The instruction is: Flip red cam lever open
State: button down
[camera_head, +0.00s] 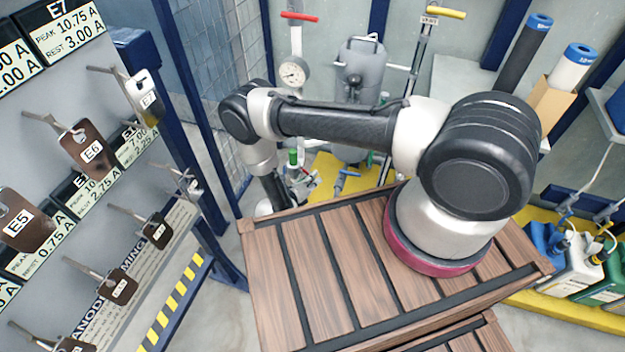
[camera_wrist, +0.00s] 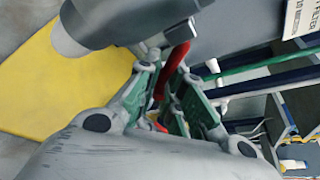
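The red cam lever (camera_wrist: 178,57) shows in the wrist view as a smooth red bar. It runs down from under a grey cylindrical fitting (camera_wrist: 125,20) into the gap between my fingers. My gripper (camera_wrist: 167,78) has its green-padded fingers on either side of the bar, with a gap visible between them. I cannot tell whether either finger touches it. In the head view my gripper (camera_head: 303,184) is low behind the wooden deck, beside the piping. I cannot make out the cam lever there; my arm and the fittings crowd that spot.
A green-handled valve (camera_head: 293,157) and a blue-handled valve (camera_head: 345,174) stand close to my gripper. A grey filter vessel (camera_head: 362,72) and a pressure gauge (camera_head: 293,73) stand behind my arm. A red handle (camera_head: 300,16) is higher up. A rack with hanging plates (camera_head: 88,150) is at left.

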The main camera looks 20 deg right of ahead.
jog(key=shift+r, duration=0.1)
notch_tip(320, 180, up, 7)
jog(key=n+t+h, duration=0.1)
jog(key=n+h, duration=0.3)
jog(key=n, duration=0.7)
jog(key=shift+s+d+f+n+h, duration=0.2)
jog(key=shift+s+d+n+h, duration=0.05)
jog(key=shift+n+h, duration=0.15)
dwell(0.5)
jog(key=c, duration=1.5)
grip_release()
jog(key=v, duration=1.2)
jog(key=shift+s+f, duration=0.1)
